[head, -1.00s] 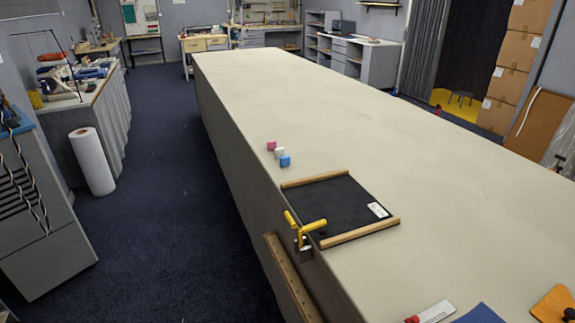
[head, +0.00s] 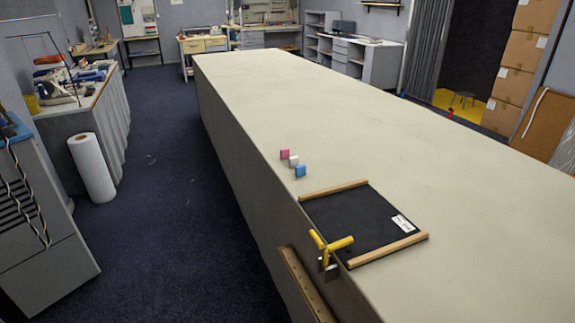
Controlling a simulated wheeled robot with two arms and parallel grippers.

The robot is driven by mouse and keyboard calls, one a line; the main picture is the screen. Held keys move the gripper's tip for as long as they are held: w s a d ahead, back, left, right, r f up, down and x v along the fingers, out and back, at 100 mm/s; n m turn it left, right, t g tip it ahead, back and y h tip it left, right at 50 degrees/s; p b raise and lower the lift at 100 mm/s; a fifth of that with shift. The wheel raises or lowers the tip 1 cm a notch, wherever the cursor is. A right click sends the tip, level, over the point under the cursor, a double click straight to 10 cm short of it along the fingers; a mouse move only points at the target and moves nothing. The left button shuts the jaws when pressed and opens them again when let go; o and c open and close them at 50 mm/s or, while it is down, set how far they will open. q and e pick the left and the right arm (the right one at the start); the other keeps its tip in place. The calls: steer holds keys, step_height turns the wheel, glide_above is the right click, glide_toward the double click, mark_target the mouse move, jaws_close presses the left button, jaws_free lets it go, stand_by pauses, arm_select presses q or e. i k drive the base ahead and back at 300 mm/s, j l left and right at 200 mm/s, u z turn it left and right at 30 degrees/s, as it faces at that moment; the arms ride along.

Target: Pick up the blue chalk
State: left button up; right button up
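The blue chalk (head: 300,171) is a small blue block on the cream cloth table (head: 330,110), near its left edge. It sits at the near end of a short row, with a white piece (head: 293,161) and a pink piece (head: 285,154) behind it. It lies just beyond the upper wooden strip of a black board and looks apart from it. Neither of my grippers shows in the head view.
The black board (head: 350,220) with wooden strips lies near the table's left edge. A yellow-handled clamp (head: 328,245) and a wooden rail (head: 303,285) are at that edge. A white roll (head: 92,168) stands on the floor left. The table's middle is clear.

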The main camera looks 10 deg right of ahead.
mark_target(301, 170)
steer(key=i+j, duration=0.9)
steer(key=j, duration=0.2)
steer(key=i+j+z, duration=0.1)
steer(key=i+j, duration=0.8)
steer(key=j, duration=0.2)
steer(key=i+z, duration=0.15)
steer(key=z, duration=0.25)
steer(key=i+j+z, duration=0.1)
steer(key=z, duration=0.35)
steer(key=i+j+z, duration=0.1)
steer(key=z, duration=0.3)
steer(key=i, duration=0.3)
